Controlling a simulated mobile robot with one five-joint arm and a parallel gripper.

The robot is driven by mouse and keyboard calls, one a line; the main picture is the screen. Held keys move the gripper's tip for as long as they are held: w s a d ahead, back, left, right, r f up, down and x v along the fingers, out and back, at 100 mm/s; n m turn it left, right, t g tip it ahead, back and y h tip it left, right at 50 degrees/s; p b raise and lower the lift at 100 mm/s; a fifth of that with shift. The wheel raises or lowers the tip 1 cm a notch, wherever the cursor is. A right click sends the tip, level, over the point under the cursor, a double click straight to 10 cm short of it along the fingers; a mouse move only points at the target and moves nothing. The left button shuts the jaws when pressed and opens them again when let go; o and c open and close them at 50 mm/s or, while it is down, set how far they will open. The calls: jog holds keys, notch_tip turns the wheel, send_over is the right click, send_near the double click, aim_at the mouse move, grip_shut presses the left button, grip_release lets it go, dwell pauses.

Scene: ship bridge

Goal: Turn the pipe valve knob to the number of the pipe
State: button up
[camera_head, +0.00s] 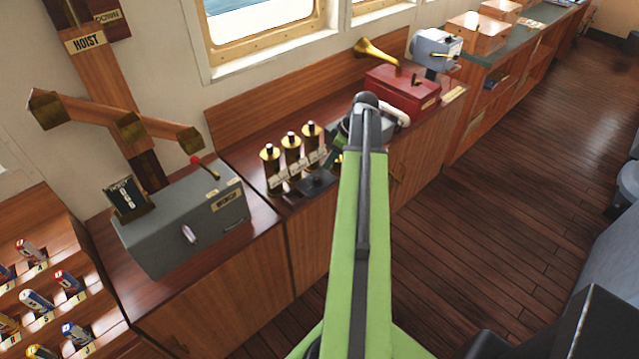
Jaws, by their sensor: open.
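Three upright brass pipes stand in a row on the wooden counter: the left pipe (270,165), the middle pipe (291,150) and the right pipe (311,141). Each has a pale label, too small to read. A low black fitting (316,182) sits in front of them; I cannot tell whether it is the valve knob. My green arm rises through the middle and bends down at its top. My gripper (338,150) is mostly hidden behind the arm, just right of the pipes. It is open, and I see nothing held in it.
A grey winch box (188,228) with a red-tipped lever stands to the left, below a wooden hoist beam (118,120). A red box with a brass horn (400,90) and a grey-blue device (437,48) stand behind right. The wooden floor (510,170) is open at right.

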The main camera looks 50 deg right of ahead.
aim_at(318, 179)
jog(key=b+x, duration=0.9)
jog(key=x, duration=0.2)
jog(key=shift+d+f, duration=0.15)
jog(key=shift+f, duration=0.1)
jog(key=shift+w+f+b, duration=0.25)
jog(key=shift+f+b, duration=0.2)
jog(key=shift+c, duration=0.4)
grip_shut()
